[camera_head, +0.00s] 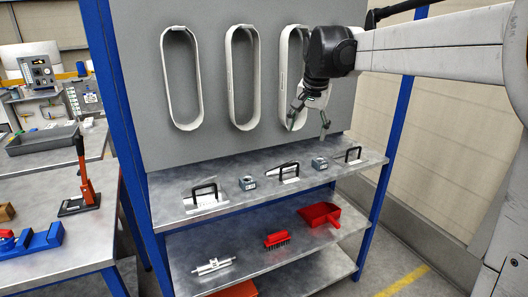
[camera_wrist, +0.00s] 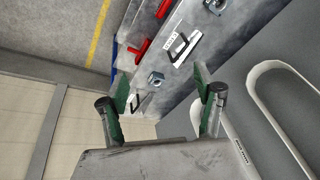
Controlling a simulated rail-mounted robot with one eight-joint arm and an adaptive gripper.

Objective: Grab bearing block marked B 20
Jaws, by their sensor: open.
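Two small grey bearing blocks sit on the top shelf. One (camera_head: 247,183) is between the left and middle black handles; the other (camera_head: 319,163) is between the middle and right handles. In the wrist view the nearer block (camera_wrist: 155,78) shows between my fingers, and the farther one (camera_wrist: 214,5) is at the top edge. Their markings are too small to read, so I cannot tell which is B 20. My gripper (camera_head: 310,117) is open and empty above the shelf's right part, apart from both blocks. Its spread fingers also show in the wrist view (camera_wrist: 161,88).
Black handles on pale plates, left (camera_head: 205,191), middle (camera_head: 289,170) and right (camera_head: 353,154), flank the blocks. White oval loops (camera_head: 240,123) hang on the grey back panel (camera_head: 210,30). A red dustpan (camera_head: 320,213) and brush (camera_head: 277,239) lie on the lower shelf.

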